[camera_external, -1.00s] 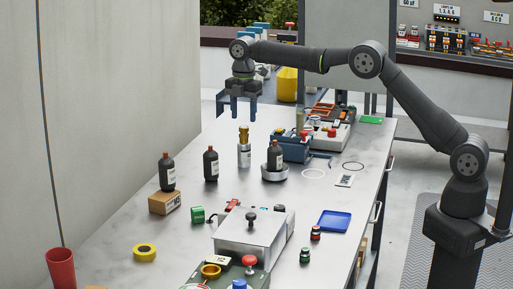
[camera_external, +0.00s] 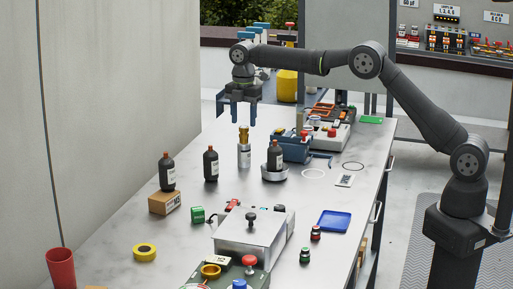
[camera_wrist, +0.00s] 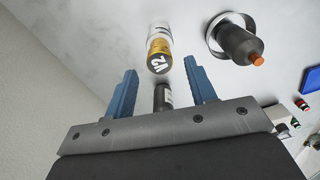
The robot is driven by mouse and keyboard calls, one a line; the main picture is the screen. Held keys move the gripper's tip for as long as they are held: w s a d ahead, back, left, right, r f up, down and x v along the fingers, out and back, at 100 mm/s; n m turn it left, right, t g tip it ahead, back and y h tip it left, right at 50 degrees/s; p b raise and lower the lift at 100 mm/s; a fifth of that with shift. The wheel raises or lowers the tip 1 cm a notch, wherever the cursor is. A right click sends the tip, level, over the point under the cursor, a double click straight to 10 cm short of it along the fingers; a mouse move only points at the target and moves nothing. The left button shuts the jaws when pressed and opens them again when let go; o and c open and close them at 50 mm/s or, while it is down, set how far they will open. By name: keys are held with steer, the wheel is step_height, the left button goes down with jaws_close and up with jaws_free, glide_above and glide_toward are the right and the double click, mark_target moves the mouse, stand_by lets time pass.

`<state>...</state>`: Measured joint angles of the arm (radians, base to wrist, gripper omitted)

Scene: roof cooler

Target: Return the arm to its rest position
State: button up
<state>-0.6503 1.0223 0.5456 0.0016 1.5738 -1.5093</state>
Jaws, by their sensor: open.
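My gripper (camera_external: 244,112) hangs over the far part of the table with its two blue fingers apart and nothing between them. In the wrist view my gripper (camera_wrist: 164,83) is also open and empty. Below it stands a silver cylinder with a gold top (camera_external: 244,150), which shows in the wrist view too (camera_wrist: 159,56). A dark bottle (camera_external: 275,156) stands on a round metal base (camera_external: 275,175) to its right. My arm reaches across from its base at the right.
Two more dark bottles stand on the left, one on the table (camera_external: 211,164) and one on a cardboard box (camera_external: 164,204). A blue case (camera_external: 290,148) stands behind right. A metal box (camera_external: 250,238), blue tray (camera_external: 333,221), yellow tape roll (camera_external: 144,253) and red cup (camera_external: 61,268) are nearer.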

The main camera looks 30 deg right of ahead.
mark_target(244, 127)
steer(key=shift+f, duration=0.15)
step_height(244, 127, down, 4)
steer(key=shift+r, duration=0.25)
step_height(244, 127, up, 12)
step_height(244, 127, down, 12)
steer(key=shift+f, duration=0.15)
steer(key=r, duration=0.4)
steer(key=shift+d+r, duration=0.2)
steer(key=shift+r, duration=0.1)
steer(key=w+d+r, duration=0.1)
steer(key=d+r, duration=0.6)
steer(key=d, duration=0.5)
steer(key=s+a+f+m, duration=0.2)
steer(key=s+a+f, duration=0.3)
steer(key=a, duration=0.3)
steer(key=s+a+f+m, duration=0.2)
steer(key=s+a+f, duration=0.3)
steer(key=s+a, duration=0.3)
steer(key=s+a+f+m, duration=0.3)
steer(key=s+a+f, duration=0.3)
steer(key=a, duration=0.3)
steer(key=shift+s+a, duration=0.1)
steer(key=shift+s, duration=0.05)
